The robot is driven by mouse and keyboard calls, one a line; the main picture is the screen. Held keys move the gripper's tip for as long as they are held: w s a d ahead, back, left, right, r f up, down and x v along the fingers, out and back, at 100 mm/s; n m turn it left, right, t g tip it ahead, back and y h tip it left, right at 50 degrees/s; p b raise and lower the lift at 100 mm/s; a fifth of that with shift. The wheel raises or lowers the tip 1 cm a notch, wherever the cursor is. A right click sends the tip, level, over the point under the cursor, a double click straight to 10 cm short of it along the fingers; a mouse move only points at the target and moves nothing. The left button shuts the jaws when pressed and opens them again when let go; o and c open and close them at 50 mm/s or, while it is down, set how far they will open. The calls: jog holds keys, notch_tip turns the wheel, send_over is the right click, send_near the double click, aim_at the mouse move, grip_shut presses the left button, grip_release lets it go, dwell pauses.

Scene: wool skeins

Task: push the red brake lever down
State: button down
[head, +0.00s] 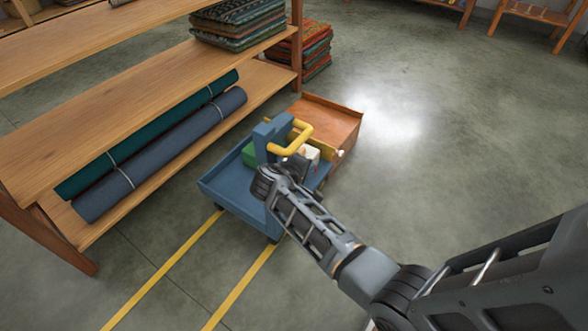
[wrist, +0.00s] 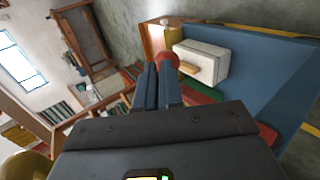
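A red rounded knob (wrist: 166,61), which looks like the end of the brake lever, shows in the wrist view just past my fingertips. My gripper (wrist: 159,70) has its two dark fingers close together, with nothing visible between them. The fingertips overlap the knob's lower edge in the picture; I cannot tell whether they touch it. The rest of the lever is hidden. In the head view, the blue cart (head: 226,186) stands on the floor beside the shelf. My arm reaches over it and hides the fingers and the lever.
The cart has a yellow handle (head: 303,136) and carries a white box (wrist: 207,66) and a green thing (head: 249,154). A wooden tray-like platform (head: 325,114) adjoins its far side. A wooden shelf (head: 150,90) with rolled cloth stands close at left. Floor is free at right.

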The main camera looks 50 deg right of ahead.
jog(key=shift+d+f, duration=0.4)
jog(key=shift+d, duration=0.2)
dwell(0.3)
jog(key=p+v, duration=0.2)
jog(key=v, duration=0.6)
jog(key=shift+a+f, duration=0.2)
jog(key=shift+a, duration=0.1)
